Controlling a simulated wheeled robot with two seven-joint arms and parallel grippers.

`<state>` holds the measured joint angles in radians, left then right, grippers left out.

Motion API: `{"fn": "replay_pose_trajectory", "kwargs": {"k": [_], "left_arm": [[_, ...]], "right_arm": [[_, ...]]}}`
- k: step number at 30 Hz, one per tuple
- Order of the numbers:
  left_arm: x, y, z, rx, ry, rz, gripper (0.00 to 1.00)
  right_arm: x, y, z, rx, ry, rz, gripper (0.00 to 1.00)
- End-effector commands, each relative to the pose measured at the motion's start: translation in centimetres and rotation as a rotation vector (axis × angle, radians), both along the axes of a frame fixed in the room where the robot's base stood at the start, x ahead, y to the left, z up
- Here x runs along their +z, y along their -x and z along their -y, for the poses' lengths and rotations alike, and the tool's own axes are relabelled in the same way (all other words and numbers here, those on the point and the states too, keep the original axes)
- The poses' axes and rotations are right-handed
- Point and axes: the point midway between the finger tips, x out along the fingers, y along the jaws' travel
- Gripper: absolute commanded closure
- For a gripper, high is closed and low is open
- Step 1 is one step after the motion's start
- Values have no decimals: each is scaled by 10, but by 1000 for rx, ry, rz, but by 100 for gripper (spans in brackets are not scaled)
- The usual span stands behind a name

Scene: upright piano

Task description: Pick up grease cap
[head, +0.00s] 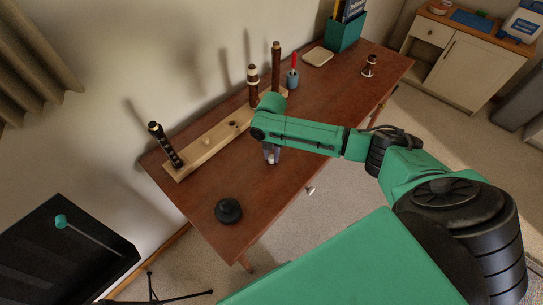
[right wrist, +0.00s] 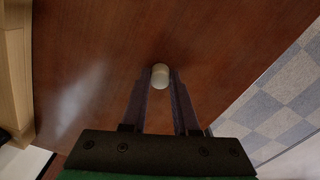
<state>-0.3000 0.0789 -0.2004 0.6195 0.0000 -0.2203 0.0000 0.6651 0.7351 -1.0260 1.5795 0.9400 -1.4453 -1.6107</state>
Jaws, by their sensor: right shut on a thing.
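The grease cap (right wrist: 160,76) is a small pale cylinder between the fingertips of my right gripper (right wrist: 159,84) in the right wrist view. The fingers are shut on it, one on each side. In the head view my right gripper (head: 271,154) points down over the front part of the brown table. Only a small pale bit of the cap (head: 271,161) shows there. I cannot tell whether the cap touches the table top. My left gripper is not in view.
A black music stand (head: 65,255) stands at the left. The table's front middle is mostly clear.

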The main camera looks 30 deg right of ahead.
Motion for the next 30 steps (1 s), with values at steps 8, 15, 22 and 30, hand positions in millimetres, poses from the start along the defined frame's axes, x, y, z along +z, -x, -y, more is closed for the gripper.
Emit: {"fn": "replay_pose_trajectory", "kwargs": {"k": [8,15,22,30], "left_arm": [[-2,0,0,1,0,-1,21],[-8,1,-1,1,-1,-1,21],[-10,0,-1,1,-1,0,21],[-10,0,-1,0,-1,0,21]], "right_arm": [[61,-2,0,2,0,8,100],[150,-2,0,1,-1,7,100],[193,-1,0,0,-1,3,100],[197,0,0,0,-1,-1,100]]}}
